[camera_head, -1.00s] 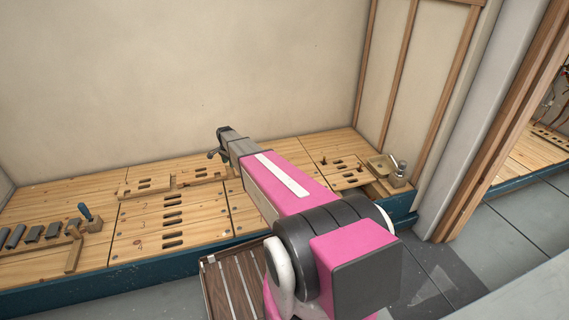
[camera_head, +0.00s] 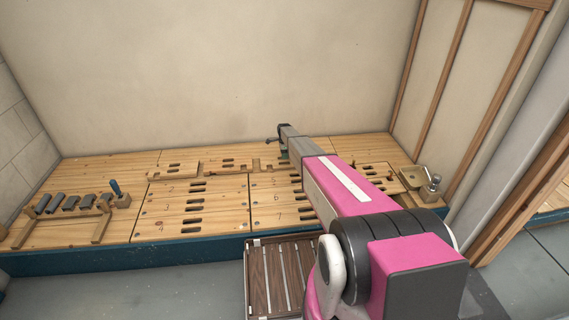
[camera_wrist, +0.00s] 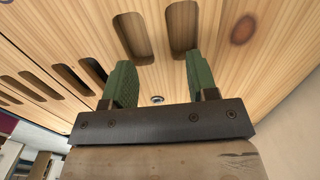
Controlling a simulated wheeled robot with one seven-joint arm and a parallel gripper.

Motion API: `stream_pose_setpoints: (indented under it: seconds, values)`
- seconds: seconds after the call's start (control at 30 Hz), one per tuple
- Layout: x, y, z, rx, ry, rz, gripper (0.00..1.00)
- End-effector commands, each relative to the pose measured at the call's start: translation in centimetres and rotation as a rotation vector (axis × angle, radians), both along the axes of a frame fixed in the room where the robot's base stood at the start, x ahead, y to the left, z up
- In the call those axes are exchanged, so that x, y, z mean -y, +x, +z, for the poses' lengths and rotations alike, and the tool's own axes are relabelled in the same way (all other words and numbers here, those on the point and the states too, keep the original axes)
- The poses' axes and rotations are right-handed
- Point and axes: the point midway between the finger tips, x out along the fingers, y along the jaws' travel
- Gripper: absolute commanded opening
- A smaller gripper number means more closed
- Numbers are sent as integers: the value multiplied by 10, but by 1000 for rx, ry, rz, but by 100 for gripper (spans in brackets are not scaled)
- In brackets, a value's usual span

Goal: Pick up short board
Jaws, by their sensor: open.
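I cannot tell which is the short board. My gripper (camera_head: 283,156) is at the back of the platform, partly hidden by my arm. In the wrist view its green fingers (camera_wrist: 160,82) are open and apart, with a slotted wooden surface (camera_wrist: 218,75) beyond them and nothing held.
A rack of dark grey pieces (camera_head: 70,203) and a blue-handled tool (camera_head: 116,188) are at the left. A fixture with a metal knob (camera_head: 433,183) stands at the right end. A slatted crate (camera_head: 250,280) is on the floor in front. The back wall is close behind the platform.

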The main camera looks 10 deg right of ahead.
Motion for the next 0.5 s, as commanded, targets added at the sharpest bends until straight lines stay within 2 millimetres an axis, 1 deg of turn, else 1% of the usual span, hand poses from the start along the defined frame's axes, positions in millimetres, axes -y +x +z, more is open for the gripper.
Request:
stream_pose_setpoints:
  seconds: [0.17, 0.4, 0.5]
  values:
    - [0, 0, -12, 0, 0, 1, 53]
    - [-1, 0, -46, 0, 0, 1, 53]
    - [-1, 0, -52, 1, 0, 1, 53]
